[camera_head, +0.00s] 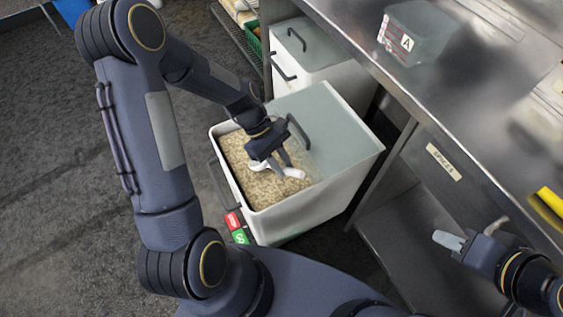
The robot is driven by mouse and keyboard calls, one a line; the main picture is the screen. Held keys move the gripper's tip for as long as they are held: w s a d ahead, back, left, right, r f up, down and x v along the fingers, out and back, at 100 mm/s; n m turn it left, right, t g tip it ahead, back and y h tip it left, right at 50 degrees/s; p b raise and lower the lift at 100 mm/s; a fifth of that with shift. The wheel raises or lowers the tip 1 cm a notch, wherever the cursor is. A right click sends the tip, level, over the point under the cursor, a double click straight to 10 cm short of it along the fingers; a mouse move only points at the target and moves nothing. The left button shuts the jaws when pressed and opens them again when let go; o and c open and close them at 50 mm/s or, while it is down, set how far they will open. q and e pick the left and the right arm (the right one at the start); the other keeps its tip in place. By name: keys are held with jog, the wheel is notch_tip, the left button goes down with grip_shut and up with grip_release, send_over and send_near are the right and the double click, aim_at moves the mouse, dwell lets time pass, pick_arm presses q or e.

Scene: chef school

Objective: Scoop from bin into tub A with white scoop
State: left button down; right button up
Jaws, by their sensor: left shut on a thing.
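The white bin (313,221) stands on the floor at the middle, its pale grey-green lid covering the back right part. The open part shows oat-like grain (256,183). My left gripper (277,164) reaches down into the opening and is shut on the white scoop (292,173). The scoop lies at the grain's surface; its bowl is partly hidden, and I cannot tell whether it holds grain. Tub A (417,35), a translucent container with an "A" label, stands on the steel counter at the upper right. My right gripper (467,236) is at the lower right, apart from everything, its fingers seeming spread.
The steel counter (365,62) runs along the right, with its edge right of the bin. A second white bin (316,48) stands behind. Red and green tags (236,228) hang at the bin's front left. The floor (60,190) at left is clear.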

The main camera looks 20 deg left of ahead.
pick_arm(q)
jog(key=shift+w+a+f+b, duration=0.2)
jog(key=shift+a+f+b, duration=0.35)
jog(key=shift+f+b, duration=0.35)
jog(key=shift+w+a+f+b, duration=0.25)
jog(key=shift+a+f+b, duration=0.35)
jog(key=shift+f+b, duration=0.3)
jog(key=shift+w+a+f+b, duration=0.2)
jog(key=shift+a+f+b, duration=0.45)
jog(key=shift+f, duration=0.4)
jog(key=shift+d, duration=0.25)
jog(key=shift+a+r, duration=0.15)
jog(key=shift+r, duration=0.1)
jog(key=r+p, duration=0.4)
jog(key=shift+s+d+r+p, duration=0.15)
jog(key=shift+d+r+p, duration=0.2)
jog(key=shift+r, duration=0.05)
notch_tip(320, 180, up, 11)
jog(key=d+p, duration=0.1)
jog(key=p, duration=0.8)
jog(key=shift+s, duration=0.2)
jog(key=shift+f, duration=0.1)
dwell(0.6)
